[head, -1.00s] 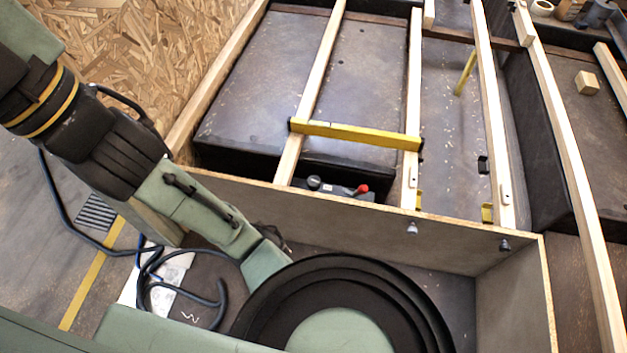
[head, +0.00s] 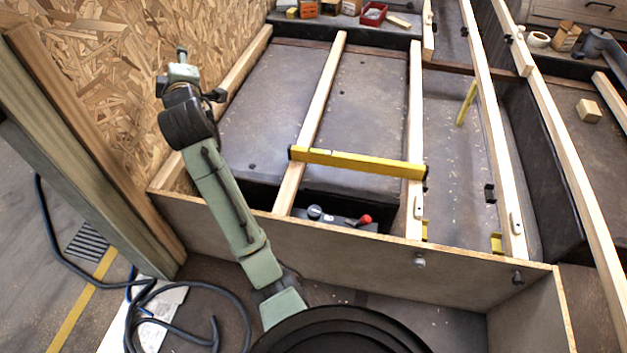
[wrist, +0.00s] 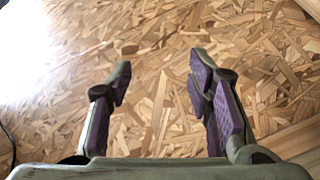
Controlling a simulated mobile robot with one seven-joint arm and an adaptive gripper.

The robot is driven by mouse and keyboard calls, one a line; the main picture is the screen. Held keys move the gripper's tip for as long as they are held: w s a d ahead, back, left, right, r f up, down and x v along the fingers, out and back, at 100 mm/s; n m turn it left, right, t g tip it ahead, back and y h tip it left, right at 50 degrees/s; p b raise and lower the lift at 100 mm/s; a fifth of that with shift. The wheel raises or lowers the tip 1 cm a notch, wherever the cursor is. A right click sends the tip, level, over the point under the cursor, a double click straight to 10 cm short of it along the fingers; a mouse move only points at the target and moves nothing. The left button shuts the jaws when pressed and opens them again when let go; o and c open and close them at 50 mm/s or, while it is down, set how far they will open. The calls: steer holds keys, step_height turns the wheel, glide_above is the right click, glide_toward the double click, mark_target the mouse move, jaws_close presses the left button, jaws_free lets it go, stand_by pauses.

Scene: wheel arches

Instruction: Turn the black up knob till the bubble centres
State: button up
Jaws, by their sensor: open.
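The yellow spirit level (head: 360,163) lies across two pale wooden battens; its bubble is too small to make out. Two more small knobs sit on the front board, a grey one (head: 419,260) and a darker one (head: 517,277). I cannot tell which dark knob is the up knob. My gripper (head: 181,60) is raised at the left before the chipboard wall, away from the knobs. In the wrist view my gripper (wrist: 160,78) is open and empty.
The chipboard wall (head: 110,70) and a timber post (head: 85,140) stand at the left. The front board (head: 350,243) rises between my base and the battens. A red bin (head: 373,13) is at the back; a wood block (head: 588,110) lies at the right. A hose (head: 150,300) lies on the floor.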

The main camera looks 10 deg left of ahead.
steer(key=shift+o, duration=1.1)
steer(key=w+d+f+g+h, duration=0.1)
steer(key=w+d+f+h, duration=0.1)
steer(key=f, duration=0.4)
steer(key=w+d+f+n+g+h+b, duration=0.1)
steer(key=d+f+h, duration=0.1)
steer(key=f, duration=0.4)
steer(key=w+d+f+g+h, duration=0.1)
steer(key=w+d+f+h, duration=0.1)
steer(key=d+f, duration=0.2)
step_height(320, 180, down, 3)
steer(key=shift+w+d+r+n+b, duration=0.1)
steer(key=shift+w+d+n+b, duration=0.2)
steer(key=shift+d, duration=0.05)
steer(key=n+g+h+b, duration=0.2)
steer(key=n+g+h, duration=0.1)
steer(key=g+h, duration=0.45)
glide_toward(314, 211)
steer(key=shift+g, duration=0.25)
steer(key=x, duration=0.6)
steer(key=b+x, duration=0.1)
steer(key=x, duration=0.2)
steer(key=shift+w+f, duration=0.2)
steer(key=shift+w, duration=0.1)
steer(key=shift+c, duration=0.5)
steer(key=c, duration=1.1)
